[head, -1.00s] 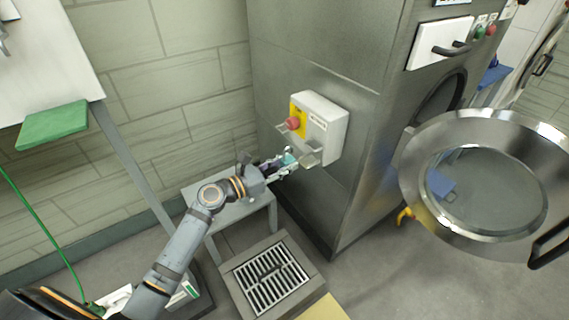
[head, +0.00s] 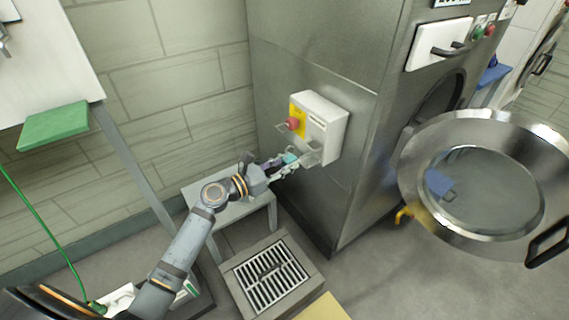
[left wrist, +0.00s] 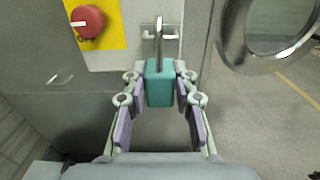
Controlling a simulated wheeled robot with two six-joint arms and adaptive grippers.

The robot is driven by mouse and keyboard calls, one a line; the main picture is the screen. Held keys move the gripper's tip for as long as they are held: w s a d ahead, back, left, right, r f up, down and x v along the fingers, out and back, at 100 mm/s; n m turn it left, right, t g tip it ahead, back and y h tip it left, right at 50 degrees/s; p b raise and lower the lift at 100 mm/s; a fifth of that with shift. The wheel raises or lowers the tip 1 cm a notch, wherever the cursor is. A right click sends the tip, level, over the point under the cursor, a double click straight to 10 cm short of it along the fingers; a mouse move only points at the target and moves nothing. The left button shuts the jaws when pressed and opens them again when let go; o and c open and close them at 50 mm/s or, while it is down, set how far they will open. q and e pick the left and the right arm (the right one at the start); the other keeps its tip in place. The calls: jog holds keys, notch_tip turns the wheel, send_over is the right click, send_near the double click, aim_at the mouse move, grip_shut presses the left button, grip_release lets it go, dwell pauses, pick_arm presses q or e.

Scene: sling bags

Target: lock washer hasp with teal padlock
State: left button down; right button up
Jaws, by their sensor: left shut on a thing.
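The teal padlock (left wrist: 160,84) is held upright between the purple pads of my left gripper (left wrist: 158,94). Its metal shackle points up in the left wrist view, in front of the hasp (left wrist: 165,32) on the switch box; I cannot tell whether it passes through. In the head view my left gripper (head: 283,165) is at the box's lower front, and the padlock shows as a small teal patch (head: 291,158). The white switch box (head: 324,122) is on the side of the washer (head: 310,75), with a red knob (head: 292,123) on a yellow plate. My right gripper is out of view.
The washer's round glass door (head: 485,185) hangs open at the right. A small grey stool (head: 232,209) stands below my left gripper, and a floor drain (head: 268,274) lies in front. A table with a green pad (head: 54,125) is at the left.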

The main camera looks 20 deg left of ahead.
aim_at(304, 163)
pick_arm(q)
jog(key=shift+p+x, duration=0.55)
jog(key=shift+x, duration=2.9)
jog(key=shift+d, duration=0.1)
jog(key=shift+f, duration=0.15)
jog(key=shift+c, duration=1.7)
grip_release()
jog(key=shift+s, duration=0.1)
